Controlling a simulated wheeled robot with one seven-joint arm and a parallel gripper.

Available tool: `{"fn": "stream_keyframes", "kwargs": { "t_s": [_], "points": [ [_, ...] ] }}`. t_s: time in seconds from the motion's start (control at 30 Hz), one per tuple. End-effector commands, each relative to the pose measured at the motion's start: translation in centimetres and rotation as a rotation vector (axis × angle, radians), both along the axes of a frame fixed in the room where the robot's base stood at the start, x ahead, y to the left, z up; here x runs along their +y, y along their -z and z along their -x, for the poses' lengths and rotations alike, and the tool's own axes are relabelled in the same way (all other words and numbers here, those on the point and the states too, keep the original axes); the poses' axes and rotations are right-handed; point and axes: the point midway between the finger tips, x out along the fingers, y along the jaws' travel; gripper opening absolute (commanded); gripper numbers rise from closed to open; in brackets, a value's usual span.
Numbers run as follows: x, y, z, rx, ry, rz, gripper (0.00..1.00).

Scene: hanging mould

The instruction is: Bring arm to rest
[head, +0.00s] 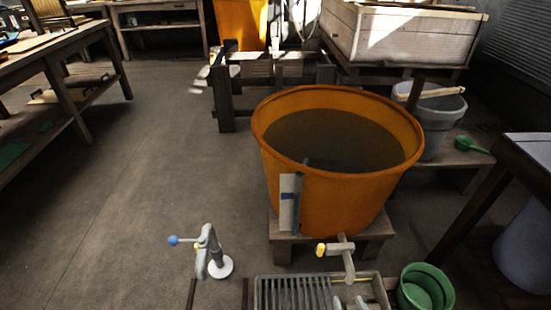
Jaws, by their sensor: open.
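Two pale prongs at the bottom edge of the head view look like the fingertips of my gripper (350,303). They stand apart with nothing visible between them. They show in front of the slatted grey rack (295,292), and I cannot tell whether they touch it. The rest of my arm is below the frame. A flat grey panel with a blue patch (290,203) stands upright against the front of the orange tub (335,185). The tub holds dark liquid and sits on a low wooden stand.
A grey pipe fitting with a yellow knob (345,250) is in front of the tub. A grey curved fitting with a blue ball (213,252) stands left. A green bucket (425,290) is at lower right. A workbench (50,60) lines the left; open floor lies between.

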Motion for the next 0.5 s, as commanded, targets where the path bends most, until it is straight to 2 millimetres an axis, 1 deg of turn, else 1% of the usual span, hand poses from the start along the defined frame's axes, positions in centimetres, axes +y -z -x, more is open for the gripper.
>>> {"fn": "stream_keyframes", "kwargs": {
  "t_s": [0.03,0.17,0.3,0.5],
  "points": [
    [0.0,-1.4,1.9,-0.044,-0.001,0.003,0.45],
    [-0.2,-5.5,5.7,-0.163,-0.004,0.012,0.45],
    [-0.3,-10.1,10.0,-0.268,-0.005,0.022,0.45],
    [-0.4,-16.7,16.0,-0.377,-0.005,0.032,0.45]
  ]
}}
